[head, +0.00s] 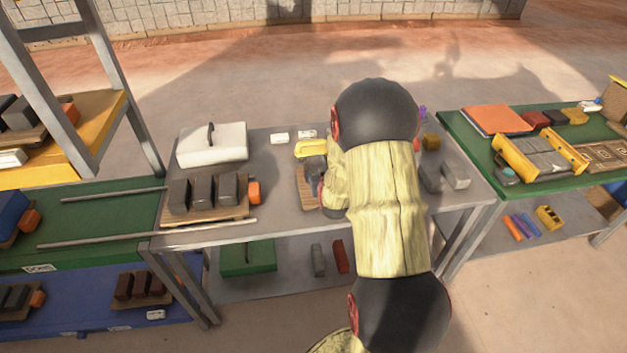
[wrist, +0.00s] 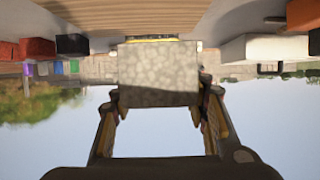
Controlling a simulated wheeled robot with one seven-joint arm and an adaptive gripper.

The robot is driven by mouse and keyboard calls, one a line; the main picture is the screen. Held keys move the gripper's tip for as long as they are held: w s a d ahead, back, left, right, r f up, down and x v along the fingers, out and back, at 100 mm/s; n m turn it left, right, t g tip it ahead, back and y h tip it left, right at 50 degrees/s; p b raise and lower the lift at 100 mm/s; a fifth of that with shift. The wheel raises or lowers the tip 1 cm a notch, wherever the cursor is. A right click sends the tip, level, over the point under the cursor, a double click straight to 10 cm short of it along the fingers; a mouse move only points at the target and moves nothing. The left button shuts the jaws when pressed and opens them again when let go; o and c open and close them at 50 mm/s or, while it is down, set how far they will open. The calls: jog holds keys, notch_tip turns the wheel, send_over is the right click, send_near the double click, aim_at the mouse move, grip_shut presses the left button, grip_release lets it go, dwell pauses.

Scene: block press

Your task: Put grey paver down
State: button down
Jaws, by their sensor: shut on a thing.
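The grey paver (wrist: 158,75) is a pale, speckled block in the middle of the wrist view. My gripper (wrist: 161,103) is shut on it, with one finger at each side. A wooden board (wrist: 130,14) spans the top of the wrist view, close to the paver; whether they touch cannot be told. In the head view a small wooden board (head: 306,192) lies on the grey middle table (head: 270,230), partly behind my arm. My arm hides most of the gripper and the paver there.
On the middle table, a pallet (head: 205,212) of several dark blocks stands left, with a white case (head: 211,145) behind. A yellow object (head: 312,148) is behind the board. Grey blocks (head: 455,176) stand right of my arm. A green table (head: 480,140) adjoins at right.

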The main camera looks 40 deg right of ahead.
aim_at(314, 169)
jog(key=shift+w+d+f+b, duration=0.2)
jog(key=shift+w+f+b, duration=0.2)
jog(key=shift+w+f, duration=0.85)
jog(key=shift+w+f+b, duration=0.1)
jog(key=shift+f+b, duration=0.6)
jog(key=shift+f, duration=0.8)
jog(key=shift+f, duration=0.2)
jog(key=c, duration=1)
grip_release()
jog(key=shift+f, duration=0.1)
